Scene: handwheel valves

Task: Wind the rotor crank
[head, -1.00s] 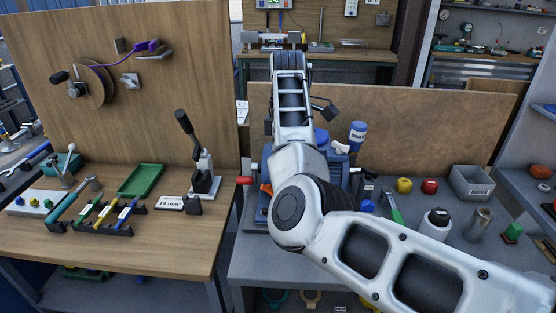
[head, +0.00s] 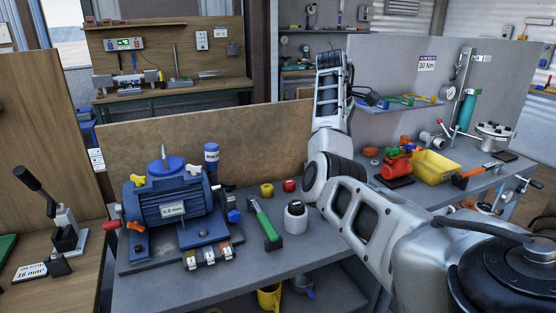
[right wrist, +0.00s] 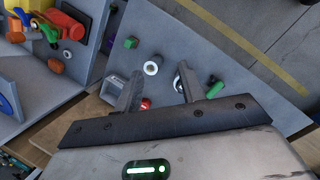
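A blue motor (head: 176,208) with a white label stands on the middle bench, left of centre in the head view. A red grip (head: 111,225) sticks out at its left end, beside an orange part (head: 134,226); this looks like the rotor crank, though its arm is hard to make out. My right arm reaches up from the lower right, well right of the motor, and its fingers are not clear in the head view. In the right wrist view my right gripper (right wrist: 158,90) is open, with nothing between its fingers. My left gripper is not in view.
A wooden panel (head: 200,140) stands behind. A yellow bin (head: 435,164) and a black-handled crank (head: 524,184) are at the right.

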